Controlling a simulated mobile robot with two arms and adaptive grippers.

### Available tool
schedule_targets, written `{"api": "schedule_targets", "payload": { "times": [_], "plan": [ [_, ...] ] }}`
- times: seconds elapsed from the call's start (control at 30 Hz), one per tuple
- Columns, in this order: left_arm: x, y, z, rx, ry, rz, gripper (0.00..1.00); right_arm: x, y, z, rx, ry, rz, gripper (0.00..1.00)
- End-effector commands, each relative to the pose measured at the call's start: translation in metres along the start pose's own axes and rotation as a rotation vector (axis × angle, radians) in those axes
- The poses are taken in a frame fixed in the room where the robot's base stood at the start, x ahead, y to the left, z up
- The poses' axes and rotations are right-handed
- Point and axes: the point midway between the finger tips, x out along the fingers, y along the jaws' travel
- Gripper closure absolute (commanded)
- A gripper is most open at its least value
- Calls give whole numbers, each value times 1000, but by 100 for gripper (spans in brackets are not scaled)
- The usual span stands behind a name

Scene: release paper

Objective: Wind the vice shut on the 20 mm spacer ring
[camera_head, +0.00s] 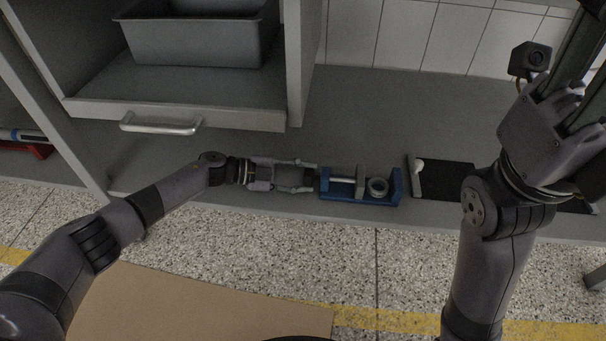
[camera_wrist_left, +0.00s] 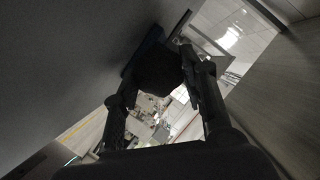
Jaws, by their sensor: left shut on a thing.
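The blue vice (camera_head: 340,197) lies on the grey bench, with its screw running left to right. Its grey sliding jaw (camera_head: 360,182) stands left of the spacer ring (camera_head: 378,187). The ring sits between this jaw and the blue end jaw on the right; I cannot tell whether it touches either. My left gripper (camera_head: 312,178) is at the vice's left end, shut on the dark vice handle (camera_wrist_left: 158,70), which shows between the fingers in the left wrist view. My right gripper (camera_head: 577,75) is raised at the upper right, its fingers partly out of frame.
A black plate (camera_head: 450,182) with a grey upright edge and a small white knob (camera_head: 419,166) is right of the vice. A shelf with a grey bin (camera_head: 200,42) and a drawer handle (camera_head: 160,124) stands back left. The bench behind the vice is clear.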

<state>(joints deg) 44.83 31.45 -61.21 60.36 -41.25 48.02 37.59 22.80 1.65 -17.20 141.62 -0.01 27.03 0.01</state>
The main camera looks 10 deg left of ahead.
Motion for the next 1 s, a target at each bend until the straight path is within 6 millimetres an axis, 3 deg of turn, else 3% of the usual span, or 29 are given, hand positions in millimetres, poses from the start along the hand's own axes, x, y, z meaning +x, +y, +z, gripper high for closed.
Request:
{"api": "schedule_targets", "payload": {
  "times": [0.33,0.37,0.63,1.0],
  "plan": [
    [1,0,-1,2,3,-1,89,0,0,0,0,-1,0,54],
    [1,0,-1,2,3,-1,60,0,0,0,0,-1,0,54],
    [0,0,-1,2,2,-1,42,0,0,0,0,-1,0,54],
    [-4,0,0,1,0,-1,42,1,0,0,-1,2,0,54]
  ]
}}
